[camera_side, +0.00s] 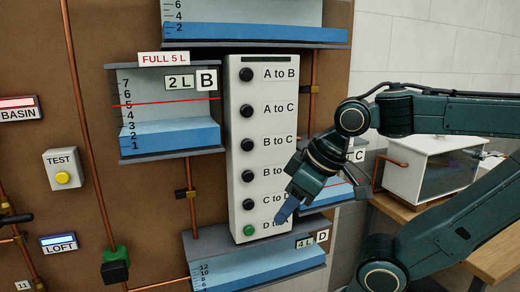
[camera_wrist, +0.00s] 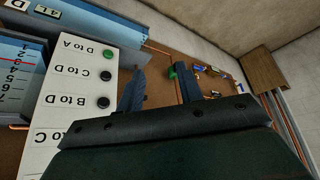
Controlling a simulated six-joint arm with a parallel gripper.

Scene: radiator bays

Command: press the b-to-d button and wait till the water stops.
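The white button panel (camera_side: 238,150) stands upright in the side view, with a column of round buttons. The B to D button (camera_side: 248,176) is black; its label is partly hidden by my gripper in the side view. The button (camera_wrist: 103,102) and full label show in the wrist view. The D to A button (camera_side: 249,230) is green. Tank B (camera_side: 170,136) holds blue water near mark 3, below a red line. Tank D (camera_side: 255,270) also holds water. My gripper (camera_side: 282,212) is open and empty, its fingertips in front of the panel's lower right, near the D to A label.
A yellow TEST button (camera_side: 63,177) is left of tank B. Copper pipes (camera_side: 80,120) run along the brown board. A green-and-black valve (camera_side: 115,265) sits lower left. Tank C (camera_side: 335,192) is partly behind my gripper. A white box (camera_side: 435,170) stands on a wooden bench at right.

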